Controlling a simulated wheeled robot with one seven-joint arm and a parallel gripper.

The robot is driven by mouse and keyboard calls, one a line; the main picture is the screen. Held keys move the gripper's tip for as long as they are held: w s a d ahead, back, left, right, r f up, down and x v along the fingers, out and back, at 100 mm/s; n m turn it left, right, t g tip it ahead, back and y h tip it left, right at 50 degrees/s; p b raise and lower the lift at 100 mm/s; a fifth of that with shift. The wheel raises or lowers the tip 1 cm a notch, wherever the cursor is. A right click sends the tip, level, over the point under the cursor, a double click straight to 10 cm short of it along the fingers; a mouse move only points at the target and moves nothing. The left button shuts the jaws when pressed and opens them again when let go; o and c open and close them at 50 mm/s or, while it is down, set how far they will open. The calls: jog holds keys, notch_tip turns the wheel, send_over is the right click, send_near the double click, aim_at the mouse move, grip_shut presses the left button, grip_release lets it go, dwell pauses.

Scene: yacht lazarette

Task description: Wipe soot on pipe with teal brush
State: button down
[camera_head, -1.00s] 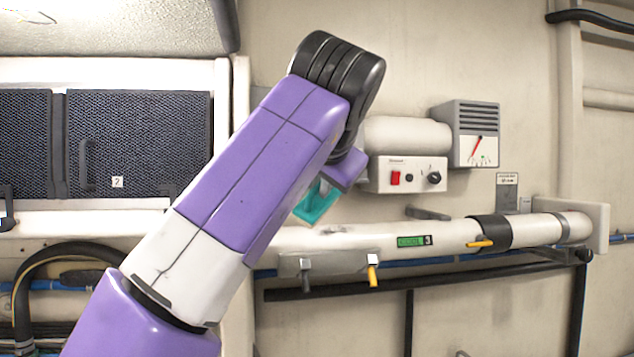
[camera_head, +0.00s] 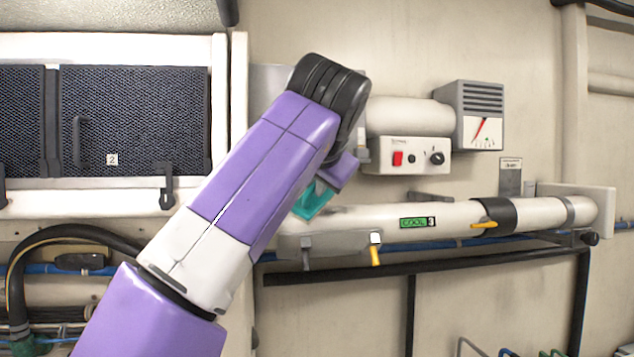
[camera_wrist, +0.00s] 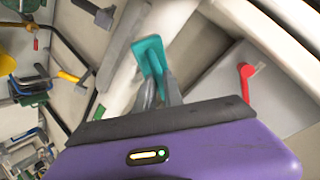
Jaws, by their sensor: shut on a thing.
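The teal brush (camera_head: 313,200) shows just past my forearm, at the upper edge of the left end of the pale pipe (camera_head: 365,221). The wrist view shows the brush (camera_wrist: 152,58) in my gripper (camera_wrist: 160,84), whose grey fingers are shut on it. There the brush head overlaps the pipe (camera_wrist: 125,80) in the picture; I cannot tell whether it touches. In the head view my arm hides the gripper's fingers. I cannot make out a clear soot patch on the pipe.
A control box with a red switch (camera_head: 405,156) and a gauge box (camera_head: 478,115) are on the wall above the pipe. A yellow-handled valve (camera_head: 375,252) hangs below it, above a dark rail (camera_head: 430,265). A vented locker panel (camera_head: 130,125) is at left.

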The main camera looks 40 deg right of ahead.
aim_at(332, 194)
jog(key=shift+w+d+f, duration=0.35)
jog(key=shift+w+f, duration=0.15)
jog(key=shift+f, duration=0.2)
dwell(1.0)
jog(key=shift+s+d+r, duration=0.1)
jog(key=shift+s+d, duration=0.45)
jog(key=shift+d, duration=0.2)
jog(key=shift+s+d, duration=0.5)
jog(key=shift+d, duration=0.2)
jog(key=s+d+p, duration=0.1)
jog(key=s+d, duration=0.2)
jog(key=d, duration=0.2)
jog(key=shift+s+d, duration=0.4)
jog(key=shift+w+a+f+p, duration=0.1)
jog(key=shift+w+a+p, duration=0.3)
jog(key=shift+w+a, duration=0.85)
jog(key=shift+w+a+f+p, duration=0.1)
jog(key=shift+w+a+p, duration=0.5)
jog(key=shift+a, duration=1.1)
jog(key=shift+w+a+p, duration=0.2)
jog(key=shift+w+a, duration=0.95)
jog(key=shift+a, duration=0.3)
